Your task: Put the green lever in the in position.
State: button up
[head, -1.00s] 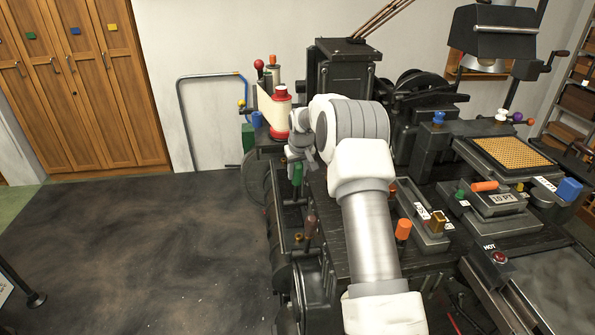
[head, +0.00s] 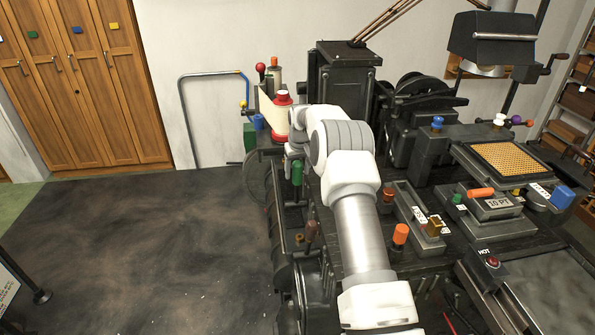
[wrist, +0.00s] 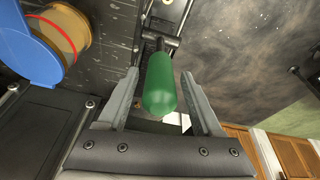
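The green lever (head: 297,172) has a rounded green handle and stands at the left side of the black machine, just below my gripper in the head view. In the wrist view the green handle (wrist: 160,85) lies between the two grey fingers of my gripper (wrist: 163,105). The fingers are apart, with a gap visible on each side of the handle, so my gripper is open around it. The handle's dark pivot shows behind it in the wrist view. In the head view my fingers are mostly hidden by my wrist.
A blue and tan cylinder (wrist: 62,40) is at upper left in the wrist view. A red and cream spool (head: 282,122) stands behind my gripper. An orange handle (head: 400,234) and a brown handle (head: 311,230) stand nearer. Open floor (head: 150,245) lies left of the machine.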

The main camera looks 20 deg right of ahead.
jog(key=v, duration=1.7)
jog(key=shift+r+b, duration=0.25)
jog(key=shift+b, duration=0.1)
